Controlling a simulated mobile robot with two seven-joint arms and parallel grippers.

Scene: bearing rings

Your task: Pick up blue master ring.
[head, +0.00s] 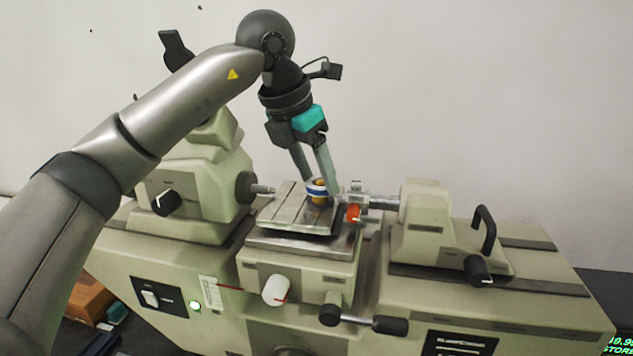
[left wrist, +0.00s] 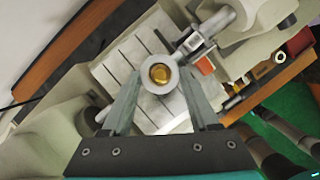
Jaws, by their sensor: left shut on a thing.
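The blue master ring (head: 316,192) shows in the head view as a small ring with a blue and white band and a brass-coloured centre. It is at the slotted metal stage (head: 287,208) of the measuring machine. In the left wrist view the ring (left wrist: 158,89) shows its pale round face, with the brass-coloured centre facing the camera. My left gripper (head: 321,186) reaches down from above and is shut on the ring, with a finger on either side. I cannot tell whether the ring touches the stage. My right gripper is not in view.
The machine's left head with a spindle (head: 262,190) and its right tailstock (head: 425,225) flank the stage. An orange-red knob (head: 353,213) sits close to the right of the ring. A white knob (head: 276,290) and a black-handled lever (head: 388,325) project at the front. Above the stage is free room.

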